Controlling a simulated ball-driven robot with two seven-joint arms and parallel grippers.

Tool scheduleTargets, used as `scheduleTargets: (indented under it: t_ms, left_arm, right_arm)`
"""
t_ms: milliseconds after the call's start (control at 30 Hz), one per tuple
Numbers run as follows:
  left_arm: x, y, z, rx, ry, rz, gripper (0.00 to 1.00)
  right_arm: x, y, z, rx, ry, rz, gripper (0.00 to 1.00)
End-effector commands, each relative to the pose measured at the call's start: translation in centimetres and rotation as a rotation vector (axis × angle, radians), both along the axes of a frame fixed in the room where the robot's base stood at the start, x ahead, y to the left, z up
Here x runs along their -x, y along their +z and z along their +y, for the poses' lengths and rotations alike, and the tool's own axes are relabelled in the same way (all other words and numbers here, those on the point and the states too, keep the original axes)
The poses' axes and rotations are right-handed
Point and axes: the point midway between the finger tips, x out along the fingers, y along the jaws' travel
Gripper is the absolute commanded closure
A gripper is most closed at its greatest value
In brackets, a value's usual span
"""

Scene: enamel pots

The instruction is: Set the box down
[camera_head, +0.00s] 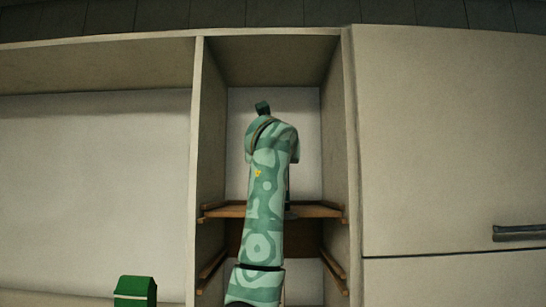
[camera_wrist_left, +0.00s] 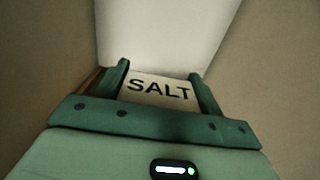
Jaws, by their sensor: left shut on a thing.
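In the left wrist view, a white box (camera_wrist_left: 158,90) with the dark word SALT on it sits between the two green fingers of my left gripper (camera_wrist_left: 159,76). The gripper is shut on it. A narrow brown strip shows beside the left finger. In the head view, a green patterned arm of mine reaches up into the open middle compartment. I cannot tell whether the box touches a surface. My right gripper is not in view.
A wooden shelf (camera_head: 225,211) crosses the compartment behind the arm, with side walls (camera_head: 211,130) close on both sides. Wooden rails (camera_head: 334,275) lie below. A closed cabinet door (camera_head: 440,140) with a handle (camera_head: 520,233) is at right. A green box (camera_head: 135,291) stands at lower left.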

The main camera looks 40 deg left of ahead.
Motion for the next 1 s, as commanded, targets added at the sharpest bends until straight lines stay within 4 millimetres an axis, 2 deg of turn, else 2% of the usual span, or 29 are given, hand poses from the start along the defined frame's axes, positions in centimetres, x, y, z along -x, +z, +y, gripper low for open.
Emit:
scheduleTargets:
  t_ms: [33, 100, 467, 567, 800, 1000]
  left_arm:
    - [0.0, -0.2, 0.0, 0.000, 0.000, 0.000, 0.27]
    - [0.0, -0.1, 0.0, 0.001, 0.000, 0.001, 0.10]
    - [0.2, 0.3, -0.2, -0.001, -0.001, -0.001, 0.10]
    - [1.4, -0.1, -1.3, -0.001, -0.003, -0.004, 0.10]
    - [5.8, -0.3, -4.9, -0.001, -0.003, -0.003, 0.10]
    - [8.4, -0.1, -7.1, 0.000, -0.002, -0.001, 0.10]
  right_arm:
    - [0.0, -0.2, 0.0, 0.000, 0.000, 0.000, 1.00]
    - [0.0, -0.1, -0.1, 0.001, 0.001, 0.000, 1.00]
    - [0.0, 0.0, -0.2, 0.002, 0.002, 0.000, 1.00]
    - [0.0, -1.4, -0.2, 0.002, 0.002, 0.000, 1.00]
    - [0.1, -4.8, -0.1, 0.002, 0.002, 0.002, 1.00]
    - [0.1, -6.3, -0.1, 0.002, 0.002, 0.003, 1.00]
